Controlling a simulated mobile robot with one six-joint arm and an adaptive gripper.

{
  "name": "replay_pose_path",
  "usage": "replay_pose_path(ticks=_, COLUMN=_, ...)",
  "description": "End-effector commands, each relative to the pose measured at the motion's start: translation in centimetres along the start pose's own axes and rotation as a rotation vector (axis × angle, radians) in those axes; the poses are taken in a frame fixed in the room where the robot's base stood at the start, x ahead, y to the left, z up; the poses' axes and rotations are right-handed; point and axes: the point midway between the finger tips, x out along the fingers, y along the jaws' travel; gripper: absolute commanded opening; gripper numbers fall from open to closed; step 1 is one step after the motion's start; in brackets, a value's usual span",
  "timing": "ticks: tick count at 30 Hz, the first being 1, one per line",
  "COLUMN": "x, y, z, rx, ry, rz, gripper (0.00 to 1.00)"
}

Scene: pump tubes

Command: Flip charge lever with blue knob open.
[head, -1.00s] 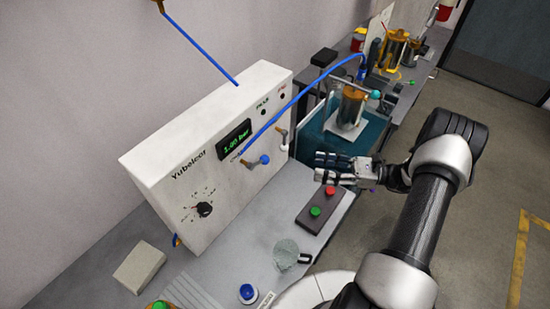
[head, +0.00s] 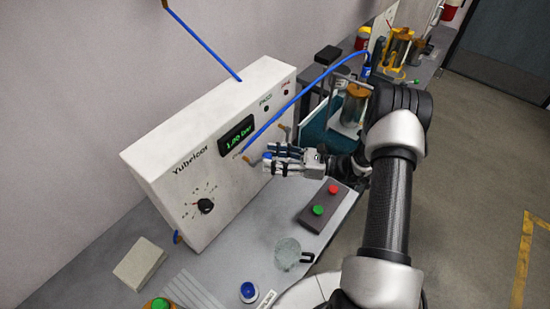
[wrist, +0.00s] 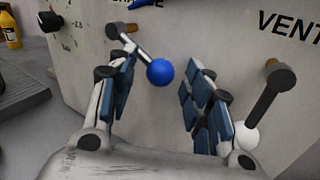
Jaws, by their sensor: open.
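The charge lever's blue knob (wrist: 160,72) shows in the wrist view, on a short metal rod that slants down right from its dark pivot (wrist: 122,30) on the panel. My gripper (wrist: 160,95) is open, with one finger on each side of the knob, which appears between and slightly beyond the fingertips. I cannot tell whether either finger touches it. In the head view my gripper (head: 285,160) is at the panel's front and hides most of the blue knob (head: 267,156).
The white panel box (head: 160,166) has a display (head: 236,134) and a dial (head: 205,205). The vent lever with a white knob (wrist: 246,136) is close to my right finger. A button box (head: 325,206) and a glass jar (head: 287,252) stand on the bench. A blue tube (head: 300,92) arches above.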

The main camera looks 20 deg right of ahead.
Motion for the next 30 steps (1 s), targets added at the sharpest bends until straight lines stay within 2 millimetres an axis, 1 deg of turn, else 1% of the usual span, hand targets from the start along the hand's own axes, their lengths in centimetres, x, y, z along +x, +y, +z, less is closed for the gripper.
replay_pose_path(ticks=5, x=-0.01, y=-0.01, z=0.02, rx=0.000, ry=0.000, rz=0.000, gripper=0.46)
replay_pose_path(ticks=26, x=-0.03, y=-0.14, z=0.05, rx=-0.002, ry=0.000, rz=-0.003, gripper=0.00)
replay_pose_path(ticks=30, x=-0.02, y=-0.15, z=0.06, rx=-0.002, ry=0.000, rz=-0.004, gripper=0.00)
